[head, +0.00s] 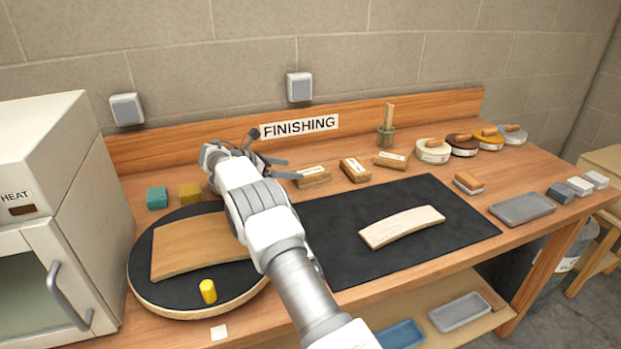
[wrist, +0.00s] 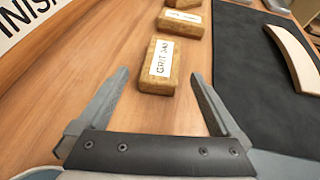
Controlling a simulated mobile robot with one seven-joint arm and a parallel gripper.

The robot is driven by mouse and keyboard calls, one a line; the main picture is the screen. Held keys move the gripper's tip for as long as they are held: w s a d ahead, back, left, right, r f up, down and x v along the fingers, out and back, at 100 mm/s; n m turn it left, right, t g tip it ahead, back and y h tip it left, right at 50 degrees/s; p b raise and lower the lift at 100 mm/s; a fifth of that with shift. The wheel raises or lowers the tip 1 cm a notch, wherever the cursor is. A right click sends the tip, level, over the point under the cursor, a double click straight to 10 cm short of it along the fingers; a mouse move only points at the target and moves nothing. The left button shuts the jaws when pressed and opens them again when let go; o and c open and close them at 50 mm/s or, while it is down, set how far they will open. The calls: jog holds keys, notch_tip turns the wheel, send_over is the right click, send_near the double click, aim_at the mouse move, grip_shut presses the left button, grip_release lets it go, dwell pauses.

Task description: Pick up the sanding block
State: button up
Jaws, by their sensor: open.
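Several tan blocks with white labels lie in a row at the back of the bench. The nearest labelled block (head: 313,181) is just right of my gripper (head: 295,168). In the wrist view this block (wrist: 158,82) shows a "GRIT" label and appears ahead of and between the fingertips (wrist: 160,75). My gripper is open and empty, with no visible contact. A second labelled block (head: 354,170) and a third (head: 390,159) lie farther right. A separate brown-topped, grey-bottomed block (head: 468,182) lies right of the dark mat. I cannot tell which is meant by sanding block.
A dark mat (head: 345,260) holds a pale curved wood piece (head: 402,227). A round turntable (head: 170,302) at left carries a bent board (head: 190,248) and yellow cylinder (head: 208,291). Round tins (head: 432,152) and a grey tray (head: 522,209) stand right. The "FINISHING" backboard (head: 380,117) is close behind.

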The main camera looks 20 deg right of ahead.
aim_at(308, 172)
jog(key=shift+b+x, duration=0.3)
jog(key=shift+x, duration=3.2)
jog(key=shift+s+r, duration=0.15)
jog(key=shift+s, duration=0.05)
jog(key=c, duration=1.3)
